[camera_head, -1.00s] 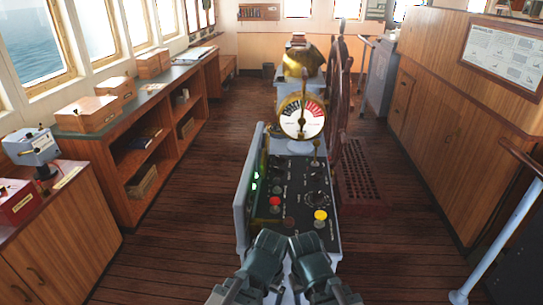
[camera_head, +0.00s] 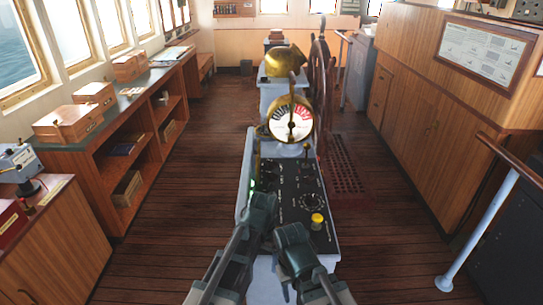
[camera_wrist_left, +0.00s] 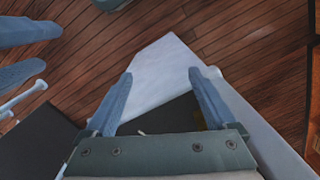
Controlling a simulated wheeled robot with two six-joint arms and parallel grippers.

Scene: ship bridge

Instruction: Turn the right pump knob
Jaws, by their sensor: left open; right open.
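The console's black control panel (camera_head: 298,185) lies ahead of me, with several small knobs and switches. A round black knob (camera_head: 312,201) is on its right half, beside a yellow button (camera_head: 317,219). I cannot tell which control is the right pump knob; labels are too small. My left gripper (camera_head: 262,207) is over the panel's near left part and hides controls there. In the left wrist view its two fingers (camera_wrist_left: 160,73) are apart and empty, above a pale grey surface. My right gripper (camera_head: 291,236) is at the panel's near edge, below the yellow button; its fingers are hard to see.
A brass telegraph dial (camera_head: 290,119) and lever rise from the console, with a wooden steering wheel (camera_head: 319,80) behind. Wooden cabinets stand left and right. A grey rail (camera_head: 480,232) is at the right. Wooden floor is clear on both sides.

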